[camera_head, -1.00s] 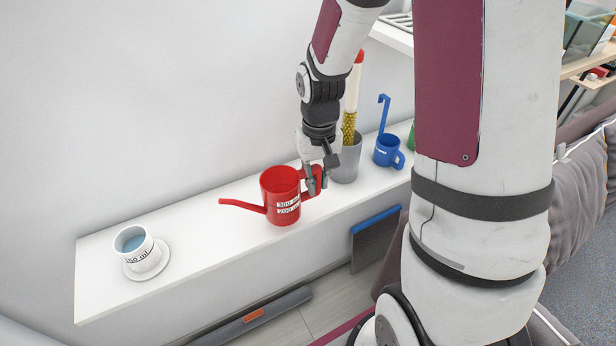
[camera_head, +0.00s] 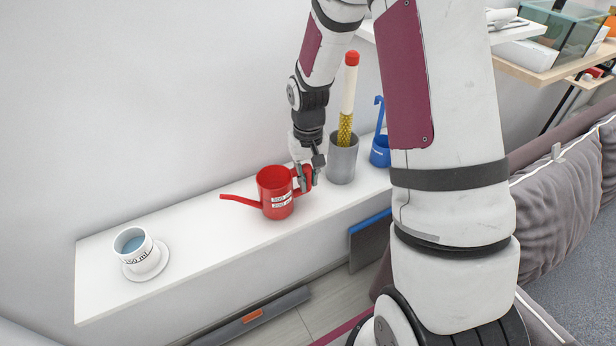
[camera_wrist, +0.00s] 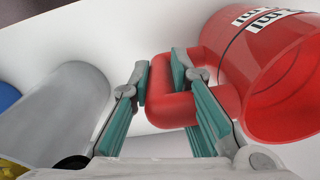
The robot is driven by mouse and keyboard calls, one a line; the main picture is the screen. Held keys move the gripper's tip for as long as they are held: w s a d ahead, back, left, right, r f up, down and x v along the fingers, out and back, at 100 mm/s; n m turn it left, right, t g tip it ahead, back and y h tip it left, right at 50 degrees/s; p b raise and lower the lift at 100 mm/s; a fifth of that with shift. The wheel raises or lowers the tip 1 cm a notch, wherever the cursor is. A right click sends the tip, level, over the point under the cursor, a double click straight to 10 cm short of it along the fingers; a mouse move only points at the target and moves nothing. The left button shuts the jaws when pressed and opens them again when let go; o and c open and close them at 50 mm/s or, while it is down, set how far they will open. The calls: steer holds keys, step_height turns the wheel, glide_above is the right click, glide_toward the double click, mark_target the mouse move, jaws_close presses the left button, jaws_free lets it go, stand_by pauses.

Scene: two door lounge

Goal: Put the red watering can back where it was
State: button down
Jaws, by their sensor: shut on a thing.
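The red watering can (camera_head: 276,196) is upright at the middle of the white shelf (camera_head: 205,232), its spout pointing left. I cannot tell whether its base touches the shelf. My gripper (camera_head: 305,180) is shut on the can's handle, on its right side. In the wrist view, the two fingers (camera_wrist: 166,85) stand either side of the red handle (camera_wrist: 172,108), and the can's body (camera_wrist: 270,70) is at the upper right with its label strips showing.
A grey cup (camera_head: 342,163) with a red-topped white and yellow tool stands close right of my gripper. A blue hooked cup (camera_head: 380,152) is behind my arm. A white mug (camera_head: 135,247) on a saucer (camera_head: 149,267) is at the left end. Shelf between mug and can is clear.

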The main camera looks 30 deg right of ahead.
steer(key=c, duration=1.5)
jaws_free()
steer(key=shift+f, duration=0.1)
step_height(320, 180, up, 12)
steer(key=shift+r+b, duration=0.15)
steer(key=shift+b, duration=0.35)
steer(key=s+a+r+t, duration=0.1)
steer(key=s+a+r, duration=0.2)
steer(key=s+r, duration=0.2)
steer(key=s+a+r+n+t, duration=0.1)
steer(key=s+a+r+t, duration=0.1)
steer(key=s+r, duration=0.3)
steer(key=s+a+r+n+t, duration=0.1)
steer(key=s+r, duration=0.4)
steer(key=s, duration=0.5)
steer(key=shift+s+a+t, duration=0.2)
steer(key=shift+a+t, duration=0.15)
steer(key=shift+a, duration=0.35)
steer(key=shift+s+a+t, duration=0.2)
steer(key=shift+a+t, duration=0.15)
steer(key=shift+a, duration=0.3)
